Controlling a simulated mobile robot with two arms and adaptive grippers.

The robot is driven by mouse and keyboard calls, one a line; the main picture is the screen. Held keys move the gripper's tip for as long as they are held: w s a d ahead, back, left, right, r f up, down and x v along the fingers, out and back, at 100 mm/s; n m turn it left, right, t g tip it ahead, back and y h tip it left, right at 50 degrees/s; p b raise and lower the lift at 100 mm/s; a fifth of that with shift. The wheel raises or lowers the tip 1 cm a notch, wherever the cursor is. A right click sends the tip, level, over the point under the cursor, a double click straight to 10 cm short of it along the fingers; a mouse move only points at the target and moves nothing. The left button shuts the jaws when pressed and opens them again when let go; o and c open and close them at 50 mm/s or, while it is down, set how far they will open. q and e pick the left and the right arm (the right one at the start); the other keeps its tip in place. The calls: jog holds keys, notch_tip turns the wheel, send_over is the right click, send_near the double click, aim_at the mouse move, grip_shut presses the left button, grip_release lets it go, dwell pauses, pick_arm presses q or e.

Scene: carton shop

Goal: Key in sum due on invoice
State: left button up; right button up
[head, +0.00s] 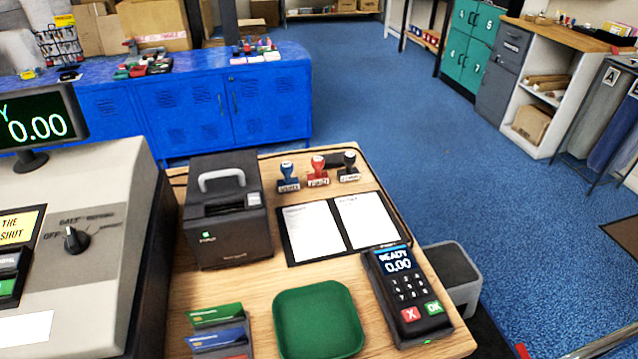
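A black card terminal (407,295) lies at the right front of the wooden counter. Its screen (394,259) reads "READY 0.00". It has dark number keys, a red X key and a green OK key. Two white printed sheets, the left one (313,233) and the right one (366,220), lie side by side on a black holder behind the terminal. Their print is too small to read, so I cannot tell which is the invoice. Neither of my grippers shows in the head view.
A green tray (317,320) sits left of the terminal, beside several cards (218,332). A black printer (228,215) and three stamps (317,172) stand behind. A cash register (75,240) with a 0.00 display (40,125) is at left. A grey bin (455,275) stands right of the counter.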

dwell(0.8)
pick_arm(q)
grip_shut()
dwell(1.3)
